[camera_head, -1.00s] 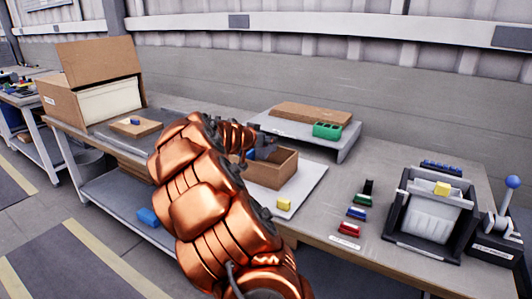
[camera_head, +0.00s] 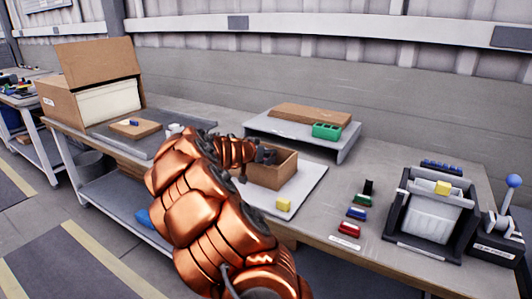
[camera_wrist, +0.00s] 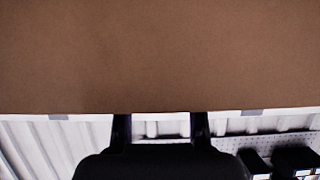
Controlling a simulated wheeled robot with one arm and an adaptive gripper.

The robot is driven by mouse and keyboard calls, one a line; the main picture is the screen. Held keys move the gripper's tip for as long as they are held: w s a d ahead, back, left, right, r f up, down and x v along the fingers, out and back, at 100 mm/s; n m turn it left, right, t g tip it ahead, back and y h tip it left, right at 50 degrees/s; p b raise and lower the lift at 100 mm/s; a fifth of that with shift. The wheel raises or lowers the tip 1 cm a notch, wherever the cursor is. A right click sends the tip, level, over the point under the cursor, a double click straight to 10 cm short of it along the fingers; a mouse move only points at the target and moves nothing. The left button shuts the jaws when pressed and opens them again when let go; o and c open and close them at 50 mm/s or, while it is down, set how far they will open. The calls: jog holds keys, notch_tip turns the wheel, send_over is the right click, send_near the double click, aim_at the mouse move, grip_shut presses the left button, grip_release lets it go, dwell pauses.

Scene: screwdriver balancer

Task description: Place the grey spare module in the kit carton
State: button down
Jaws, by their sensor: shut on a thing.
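The kit carton appears to be the small open brown box (camera_head: 285,172) on a light board in the middle of the bench. My gripper (camera_head: 266,156) is at its left part, partly inside the opening as far as I can tell. In the wrist view my gripper's two dark fingers (camera_wrist: 161,120) stand apart, and a brown cardboard surface (camera_wrist: 160,55) hides their tips. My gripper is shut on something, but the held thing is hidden. I cannot make out the grey spare module for certain in either view.
A yellow block (camera_head: 283,204) lies on the board in front of the box. A grey riser (camera_head: 347,147) behind holds a brown flat piece (camera_head: 311,113) and a green block (camera_head: 327,131). A black fixture (camera_head: 432,215) stands right; a large carton (camera_head: 62,103) stands left.

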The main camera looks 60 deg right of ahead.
jog(key=shift+f+b, duration=0.45)
jog(key=shift+b, duration=0.3)
jog(key=c, duration=0.7)
grip_release()
jog(key=shift+r, duration=0.15)
jog(key=r+p, duration=0.1)
jog(key=p, duration=0.1)
jog(key=shift+r+p, duration=0.15)
jog(key=shift+p, duration=0.2)
jog(key=b+v, duration=0.1)
jog(key=v, duration=1.1)
jog(key=shift+s, duration=0.1)
